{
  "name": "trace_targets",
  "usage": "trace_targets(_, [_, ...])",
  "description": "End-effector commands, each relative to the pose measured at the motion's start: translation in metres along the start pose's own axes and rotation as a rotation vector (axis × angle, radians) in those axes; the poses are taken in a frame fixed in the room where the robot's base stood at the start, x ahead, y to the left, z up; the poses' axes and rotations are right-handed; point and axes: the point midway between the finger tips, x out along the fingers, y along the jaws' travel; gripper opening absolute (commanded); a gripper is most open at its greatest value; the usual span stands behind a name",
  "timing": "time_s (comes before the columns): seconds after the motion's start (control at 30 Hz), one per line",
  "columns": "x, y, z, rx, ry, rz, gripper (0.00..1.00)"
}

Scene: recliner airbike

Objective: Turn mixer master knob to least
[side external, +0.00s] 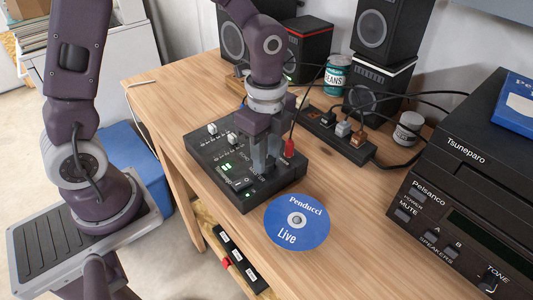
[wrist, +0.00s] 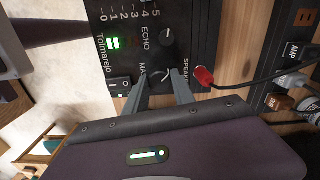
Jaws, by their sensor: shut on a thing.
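The black mixer (side external: 215,155) lies on the wooden table, with white sliders and green lights on its top. My gripper (side external: 266,168) points down at its right part and hides the knobs there in the side view. In the wrist view, the master knob (wrist: 161,77) sits between the two fingertips of my gripper (wrist: 163,79), beside the partly covered "MA" label. My gripper is shut on this knob. The echo knob (wrist: 166,36) is just above it in the wrist view, clear of the fingers. The master knob's exact setting is hard to read.
A red plug (side external: 289,148) with a black cable stands at the mixer's edge, close to my gripper. A blue disc (side external: 297,220) lies in front of the mixer. A power strip (side external: 337,135), a can (side external: 335,78) and speakers stand behind. A black stereo unit (side external: 460,180) is at right.

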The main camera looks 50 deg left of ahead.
Motion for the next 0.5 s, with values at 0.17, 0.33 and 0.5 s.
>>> trace_targets(0.17, [-0.0007,-0.0002,-0.0004,-0.128,0.000,-0.002,0.00])
trace_targets(0.33, [-0.0008,-0.0002,-0.0003,-0.288,0.001,-0.002,0.00])
trace_targets(0.5, [-0.0008,-0.0001,-0.0003,-0.450,0.001,-0.002,0.00])
